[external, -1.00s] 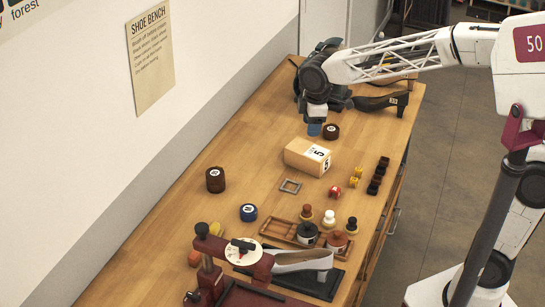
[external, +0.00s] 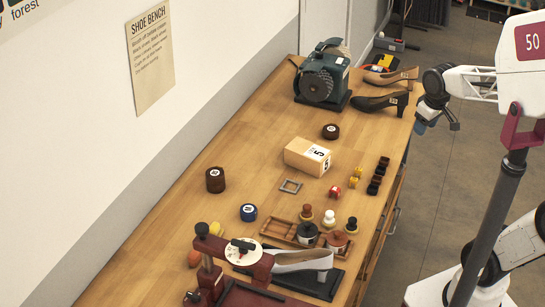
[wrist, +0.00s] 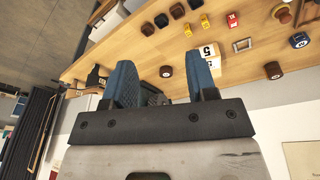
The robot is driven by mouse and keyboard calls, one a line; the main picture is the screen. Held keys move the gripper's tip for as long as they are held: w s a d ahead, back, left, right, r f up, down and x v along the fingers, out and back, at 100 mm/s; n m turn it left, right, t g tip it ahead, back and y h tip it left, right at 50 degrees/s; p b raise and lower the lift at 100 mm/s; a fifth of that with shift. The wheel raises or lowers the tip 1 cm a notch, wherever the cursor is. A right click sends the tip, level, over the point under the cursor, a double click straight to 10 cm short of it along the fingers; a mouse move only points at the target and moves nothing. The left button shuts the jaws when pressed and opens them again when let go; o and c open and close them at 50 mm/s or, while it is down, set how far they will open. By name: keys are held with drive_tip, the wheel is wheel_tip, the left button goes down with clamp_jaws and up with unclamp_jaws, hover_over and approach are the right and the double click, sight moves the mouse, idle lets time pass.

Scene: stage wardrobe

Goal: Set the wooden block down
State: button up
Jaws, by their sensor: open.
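The wooden block (external: 300,158), pale wood with white labels marked 5, rests on the bench near its middle. Nothing holds it. In the wrist view the block (wrist: 208,51) shows just beyond the right-hand finger, which partly hides it. My gripper (external: 433,117) is past the bench's right edge, well away from the block and near the dark shoe's end. In the wrist view my gripper (wrist: 162,68) has its two blue fingers wide apart with nothing between them.
A grinder (external: 320,78) and two shoes, one dark (external: 380,103), stand at the bench's far end. A dark round tin (external: 330,131) sits behind the block. A square metal frame (external: 290,186), small cubes and a wooden tray (external: 277,229) lie nearer. Bench left of the block is clear.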

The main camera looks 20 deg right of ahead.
drive_tip(key=s+d+f+m, duration=0.2)
drive_tip(key=s+d+m, duration=0.2)
drive_tip(key=s+d, duration=0.2)
drive_tip(key=shift+s+d+f, duration=0.25)
drive_tip(key=shift+s+f, duration=0.15)
drive_tip(key=shift+s, duration=0.75)
